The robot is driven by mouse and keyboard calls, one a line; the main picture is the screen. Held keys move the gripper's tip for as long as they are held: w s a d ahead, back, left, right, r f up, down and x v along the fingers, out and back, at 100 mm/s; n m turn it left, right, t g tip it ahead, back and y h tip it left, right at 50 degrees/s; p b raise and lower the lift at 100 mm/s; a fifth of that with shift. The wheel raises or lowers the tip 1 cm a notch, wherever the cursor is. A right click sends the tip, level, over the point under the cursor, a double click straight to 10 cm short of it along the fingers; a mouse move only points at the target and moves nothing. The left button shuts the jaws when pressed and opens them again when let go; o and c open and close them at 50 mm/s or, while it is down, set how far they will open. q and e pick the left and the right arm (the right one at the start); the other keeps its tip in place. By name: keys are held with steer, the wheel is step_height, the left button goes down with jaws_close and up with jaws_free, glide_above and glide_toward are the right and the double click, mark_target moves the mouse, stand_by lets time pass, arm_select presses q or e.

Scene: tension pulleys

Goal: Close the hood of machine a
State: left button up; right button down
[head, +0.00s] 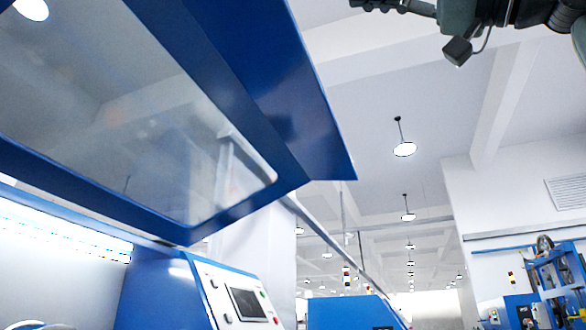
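The blue hood (235,75) of the machine stands raised and open across the upper left of the head view. Its clear window (120,110) is framed in blue. Below it is the blue machine body (155,295) with a white control panel (235,298) that has a screen and buttons. No label tells which machine is a. Part of my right arm (460,25) shows at the top right, apart from the hood, with its dark gripper cut off by the top edge. My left gripper is not in view.
A light strip (60,232) glows inside the opening under the hood. Another blue machine (350,313) stands behind at the bottom centre. Blue equipment (550,275) stands by the right wall. The space between the hood's edge and the right wall looks clear.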

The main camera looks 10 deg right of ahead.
steer(key=p+x, duration=0.3)
steer(key=x, duration=0.7)
arm_select(q)
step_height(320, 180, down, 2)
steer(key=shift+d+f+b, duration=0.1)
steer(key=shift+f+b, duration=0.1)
steer(key=shift+b, duration=0.75)
arm_select(e)
step_height(320, 180, down, 4)
steer(key=shift+w+a, duration=0.1)
steer(key=shift+a, duration=0.1)
steer(key=shift+f, duration=0.1)
